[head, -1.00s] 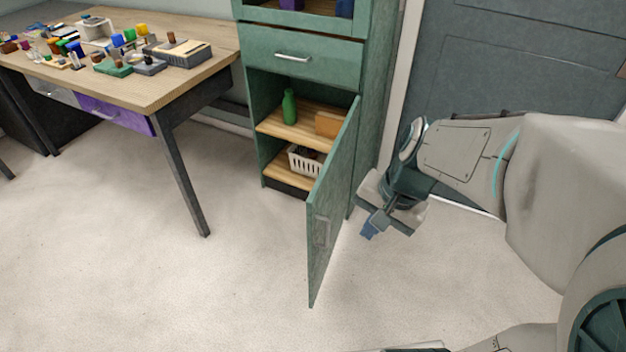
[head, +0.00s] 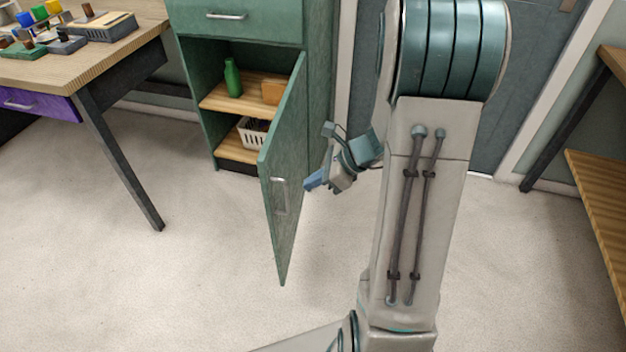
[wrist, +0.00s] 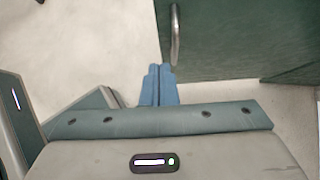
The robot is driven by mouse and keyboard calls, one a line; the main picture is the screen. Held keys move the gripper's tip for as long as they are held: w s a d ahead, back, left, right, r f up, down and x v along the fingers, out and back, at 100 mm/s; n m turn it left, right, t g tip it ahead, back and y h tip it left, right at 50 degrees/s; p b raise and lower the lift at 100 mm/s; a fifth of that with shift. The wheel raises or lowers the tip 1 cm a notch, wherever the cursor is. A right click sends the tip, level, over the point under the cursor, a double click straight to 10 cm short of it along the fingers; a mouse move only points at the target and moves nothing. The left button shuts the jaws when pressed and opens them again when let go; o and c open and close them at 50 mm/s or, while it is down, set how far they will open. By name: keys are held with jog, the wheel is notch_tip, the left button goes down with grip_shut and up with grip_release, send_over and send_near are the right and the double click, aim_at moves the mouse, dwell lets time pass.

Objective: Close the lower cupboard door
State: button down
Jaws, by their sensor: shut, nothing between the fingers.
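The lower cupboard door (head: 283,185) is green and stands wide open, swung out toward me from the green cupboard (head: 318,90). Its metal handle (head: 280,195) shows on it in the head view, and a handle (wrist: 175,35) shows beside the green panel in the wrist view. My gripper (head: 309,186) is to the right of the door, close to it, with its blue fingers pointing left. In the wrist view the fingers (wrist: 160,72) are together and empty, near the handle's lower end. I cannot tell whether they touch the door.
A desk (head: 125,45) with a dark leg stands at the left. A wooden shelf unit (head: 600,190) is at the right edge. The pale floor before the door is clear.

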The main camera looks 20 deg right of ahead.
aim_at(269, 195)
jog(key=w+a+f, duration=0.1)
jog(key=a, duration=0.1)
jog(key=w+a+f+b, duration=0.1)
jog(key=a+f, duration=0.1)
jog(key=w+a+f, duration=0.1)
jog(key=a, duration=0.1)
jog(key=shift+w+a+f, duration=0.25)
jog(key=shift+a, duration=0.15)
jog(key=shift+w+a, duration=0.25)
jog(key=shift+a, duration=0.15)
jog(key=shift+b, duration=0.3)
